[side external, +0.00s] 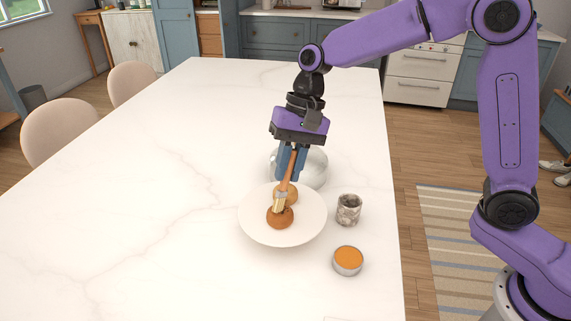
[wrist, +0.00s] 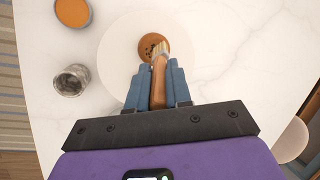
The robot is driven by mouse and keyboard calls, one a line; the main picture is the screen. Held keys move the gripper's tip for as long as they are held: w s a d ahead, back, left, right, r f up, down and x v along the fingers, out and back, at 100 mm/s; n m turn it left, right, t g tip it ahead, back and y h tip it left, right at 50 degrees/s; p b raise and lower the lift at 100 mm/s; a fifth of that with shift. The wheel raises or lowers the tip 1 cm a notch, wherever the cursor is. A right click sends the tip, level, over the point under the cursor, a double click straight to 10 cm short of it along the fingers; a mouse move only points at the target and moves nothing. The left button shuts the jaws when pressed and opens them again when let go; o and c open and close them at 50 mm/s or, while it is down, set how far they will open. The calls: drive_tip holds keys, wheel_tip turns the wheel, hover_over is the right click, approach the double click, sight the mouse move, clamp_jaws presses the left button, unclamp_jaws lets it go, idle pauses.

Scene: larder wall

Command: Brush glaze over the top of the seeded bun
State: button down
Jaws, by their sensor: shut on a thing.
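My gripper (side external: 291,174) is shut on the wooden handle of a brush (side external: 290,173), which points down with its pale bristles lowest. In the wrist view the brush (wrist: 159,82) runs forward between the blue fingers (wrist: 158,70). The bristles are at the top of a dark brown bun (side external: 280,218), touching or very close. Dark specks like seeds show on this bun in the wrist view (wrist: 149,41). A round metal tin of orange glaze (side external: 348,259) stands front right.
A marbled grey cup (side external: 348,209) stands right of the plate, near the table's right edge. A clear glass vessel (side external: 316,167) stands behind the plate, partly hidden by my gripper. The white table (side external: 130,200) is clear to the left. Two chairs stand at its far left side.

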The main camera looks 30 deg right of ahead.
drive_tip(key=shift+w+a, duration=0.2)
drive_tip(key=shift+w, duration=0.1)
drive_tip(key=shift+s+d, duration=0.1)
drive_tip(key=shift+d, duration=1.2)
idle(6.7)
